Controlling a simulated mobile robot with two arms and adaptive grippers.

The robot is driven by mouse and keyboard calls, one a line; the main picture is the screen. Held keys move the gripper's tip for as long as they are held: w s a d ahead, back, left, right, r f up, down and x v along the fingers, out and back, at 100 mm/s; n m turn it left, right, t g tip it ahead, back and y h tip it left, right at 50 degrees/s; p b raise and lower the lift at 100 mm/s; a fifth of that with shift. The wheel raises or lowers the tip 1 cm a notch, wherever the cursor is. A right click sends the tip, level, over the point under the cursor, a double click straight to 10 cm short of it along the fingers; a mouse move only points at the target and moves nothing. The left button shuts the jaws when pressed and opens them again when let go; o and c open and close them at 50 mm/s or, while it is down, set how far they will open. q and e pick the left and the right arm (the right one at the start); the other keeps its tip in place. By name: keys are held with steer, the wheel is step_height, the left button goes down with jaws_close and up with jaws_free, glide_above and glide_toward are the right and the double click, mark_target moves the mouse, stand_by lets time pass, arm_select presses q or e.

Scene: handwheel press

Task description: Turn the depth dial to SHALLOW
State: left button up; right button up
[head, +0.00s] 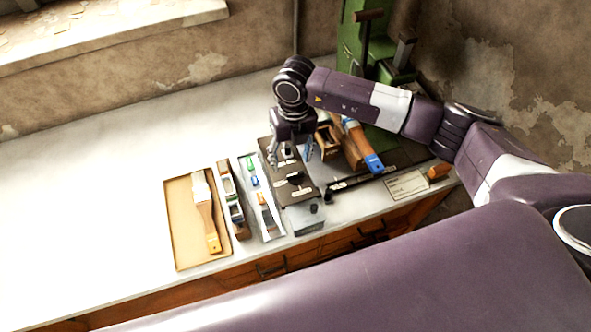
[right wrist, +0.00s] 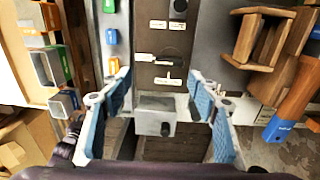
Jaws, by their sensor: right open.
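A dark panel (head: 301,194) with small white labels lies on the bench below my right gripper (head: 290,157). In the right wrist view the panel (right wrist: 147,42) carries a dark round knob (right wrist: 178,8) at the top and a black bar-shaped handle with a pale end (right wrist: 160,58) lower down. The labels are too small to read, so I cannot tell which control is the depth dial or where it points. My right gripper (right wrist: 160,80) is open and empty, its fingers spread to either side of the panel's lower part. My left gripper is not in view.
A grey box (right wrist: 153,112) with a black knob sits at the panel's front end. Left of the panel are a strip of coloured pieces (head: 257,190) and a tray with a brush (head: 184,235). A green press (head: 350,45) stands behind.

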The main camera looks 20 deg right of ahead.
mark_target(295, 174)
steer(key=shift+w+d+h, duration=0.15)
steer(key=shift+d+h, duration=0.15)
steer(key=shift+d, duration=0.4)
steer(key=shift+f, duration=0.3)
step_height(295, 174, down, 7)
steer(key=shift+p, duration=1.2)
steer(key=c, duration=1.2)
steer(key=shift+o, duration=0.2)
